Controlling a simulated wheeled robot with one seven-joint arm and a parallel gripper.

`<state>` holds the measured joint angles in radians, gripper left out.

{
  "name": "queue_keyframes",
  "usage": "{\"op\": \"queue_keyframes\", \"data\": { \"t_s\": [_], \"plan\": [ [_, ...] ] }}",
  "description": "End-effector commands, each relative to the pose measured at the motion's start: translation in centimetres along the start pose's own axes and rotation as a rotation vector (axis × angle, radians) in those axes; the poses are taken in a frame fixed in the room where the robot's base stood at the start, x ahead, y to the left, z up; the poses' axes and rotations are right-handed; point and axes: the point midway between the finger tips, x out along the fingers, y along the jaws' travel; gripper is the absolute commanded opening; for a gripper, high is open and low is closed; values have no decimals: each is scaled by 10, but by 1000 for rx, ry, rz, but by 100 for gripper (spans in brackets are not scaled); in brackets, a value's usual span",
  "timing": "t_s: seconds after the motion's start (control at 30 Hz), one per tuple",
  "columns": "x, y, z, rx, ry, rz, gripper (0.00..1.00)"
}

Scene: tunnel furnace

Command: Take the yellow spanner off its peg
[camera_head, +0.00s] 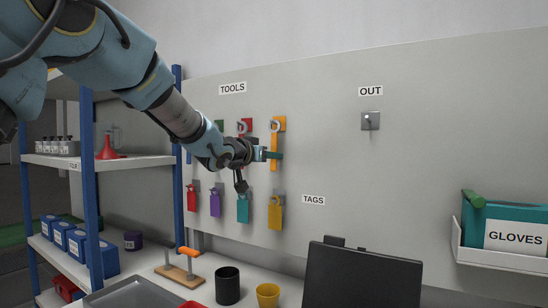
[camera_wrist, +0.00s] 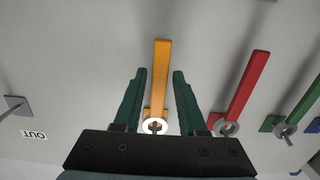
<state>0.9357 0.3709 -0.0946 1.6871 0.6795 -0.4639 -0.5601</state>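The yellow spanner (camera_head: 275,162) hangs on the tool board with its ring end up, under the TOOLS label. In the wrist view, which is upside down, the yellow spanner (camera_wrist: 160,75) has its ring around a peg (camera_wrist: 155,126) in front of a yellow backing piece. My gripper (camera_head: 267,154) is at the spanner in the head view. In the wrist view my gripper's green fingers (camera_wrist: 159,73) are open, one on each side of the spanner's handle, with a gap visible on both sides. The arm hides part of the board.
A red spanner (camera_wrist: 241,87) and a green spanner (camera_wrist: 304,107) hang beside it. Coloured tags, including a yellow tag (camera_head: 275,213), hang below. The OUT peg (camera_head: 370,121) is empty. A glove bin (camera_head: 497,258) is at right, a blue-post shelf (camera_head: 88,180) at left.

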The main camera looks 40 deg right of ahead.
Motion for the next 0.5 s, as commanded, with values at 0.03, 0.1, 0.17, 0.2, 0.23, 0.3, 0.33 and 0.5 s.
{"op": "queue_keyframes", "data": {
  "t_s": [0.03,0.1,0.17,0.2,0.23,0.3,0.33,0.5],
  "plan": [
    [0,0,0,0,0,0,37],
    [0,0,0,0,0,0,33],
    [0,0,0,0,0,0,30],
    [0,0,0,0,0,0,28],
    [0,0,0,0,0,0,26],
    [0,0,0,0,0,0,22],
    [0,0,0,0,0,0,20],
    [0,0,0,0,0,0,11]
  ]
}}
